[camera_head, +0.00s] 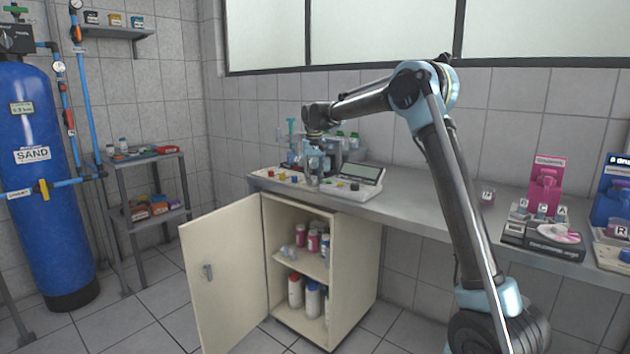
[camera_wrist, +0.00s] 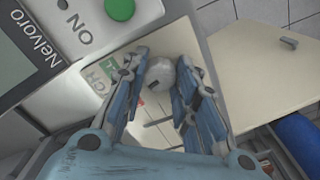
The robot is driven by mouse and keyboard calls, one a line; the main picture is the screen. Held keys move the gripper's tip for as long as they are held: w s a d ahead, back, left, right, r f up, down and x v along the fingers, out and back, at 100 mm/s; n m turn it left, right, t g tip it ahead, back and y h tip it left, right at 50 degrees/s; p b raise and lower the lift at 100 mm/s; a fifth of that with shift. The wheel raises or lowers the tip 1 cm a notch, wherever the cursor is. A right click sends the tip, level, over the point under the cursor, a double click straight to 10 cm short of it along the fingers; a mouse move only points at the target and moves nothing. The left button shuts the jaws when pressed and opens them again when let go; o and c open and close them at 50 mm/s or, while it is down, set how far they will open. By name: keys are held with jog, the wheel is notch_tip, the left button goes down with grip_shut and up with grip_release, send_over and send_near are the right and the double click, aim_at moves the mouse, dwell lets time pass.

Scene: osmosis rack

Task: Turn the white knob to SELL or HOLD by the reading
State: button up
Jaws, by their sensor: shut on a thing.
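The white knob (camera_wrist: 160,76) is round with a dark mark near its lower right in the wrist view. My gripper (camera_wrist: 161,66) has its blue fingers on both sides of the knob and is shut on it. Below the knob is a pale panel (camera_wrist: 102,81) with partly hidden lettering and a green label; the full words cannot be read. In the head view my gripper (camera_head: 314,176) is at the bench instrument, and the knob cannot be made out there. The instrument has a tilted screen (camera_head: 361,172); its reading is not legible. The screen's edge also shows in the wrist view (camera_wrist: 18,62).
A green ON button (camera_wrist: 119,8) is beside the screen. Coloured knobs or buttons (camera_head: 283,175) sit left of my gripper. Bottles (camera_head: 354,140) stand behind it. Below, a cabinet door (camera_head: 222,270) hangs open.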

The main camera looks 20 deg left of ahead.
aim_at(315, 179)
jog(key=n, duration=0.5)
jog(key=shift+d+n, duration=0.1)
jog(key=shift+n, duration=0.2)
dwell(0.4)
jog(key=o, duration=1.1)
notch_tip(315, 179, up, 12)
jog(key=shift+f, duration=0.1)
